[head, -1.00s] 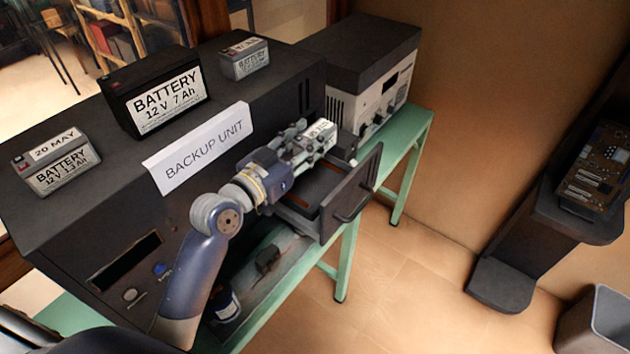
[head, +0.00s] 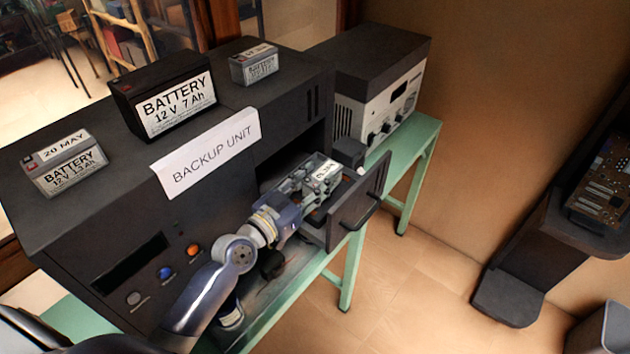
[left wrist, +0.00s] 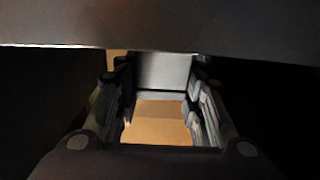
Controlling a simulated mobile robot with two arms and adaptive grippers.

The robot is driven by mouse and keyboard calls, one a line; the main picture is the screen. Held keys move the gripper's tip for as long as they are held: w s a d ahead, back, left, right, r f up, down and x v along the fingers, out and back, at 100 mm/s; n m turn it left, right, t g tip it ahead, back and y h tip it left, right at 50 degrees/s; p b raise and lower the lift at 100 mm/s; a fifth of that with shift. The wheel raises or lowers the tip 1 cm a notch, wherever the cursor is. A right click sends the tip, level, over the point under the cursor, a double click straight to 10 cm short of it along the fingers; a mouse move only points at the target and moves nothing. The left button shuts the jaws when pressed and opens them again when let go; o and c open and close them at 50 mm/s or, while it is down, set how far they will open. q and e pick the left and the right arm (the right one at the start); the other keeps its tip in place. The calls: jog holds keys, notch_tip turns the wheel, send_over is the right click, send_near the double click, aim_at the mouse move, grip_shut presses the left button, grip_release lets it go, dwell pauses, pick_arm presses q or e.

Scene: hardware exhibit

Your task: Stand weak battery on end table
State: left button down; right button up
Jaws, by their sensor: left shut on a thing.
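My left gripper (head: 318,178) reaches into the open drawer (head: 352,215) of the black backup unit (head: 110,225). It is shut on a small grey battery (head: 323,170) with a white label, partly hidden by the fingers. Whether the battery touches the drawer floor I cannot tell. In the left wrist view the fingers (left wrist: 160,110) flank a grey surface (left wrist: 163,72), with an orange-brown floor below. A dark stand (head: 545,235) at the right, perhaps the end table, carries a circuit board (head: 603,185). My right gripper is out of view.
On the unit stand a 20 May battery (head: 66,170), a large black battery (head: 165,103), a small grey battery (head: 254,67) and a paper sign (head: 207,155). A grey instrument (head: 385,100) stands on the green table (head: 412,150). Clear floor lies between table and stand.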

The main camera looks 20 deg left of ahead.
pick_arm(q)
jog(key=shift+r, duration=0.1)
jog(key=c, duration=1.1)
grip_release()
jog(key=shift+o, duration=0.2)
jog(key=shift+f, duration=0.3)
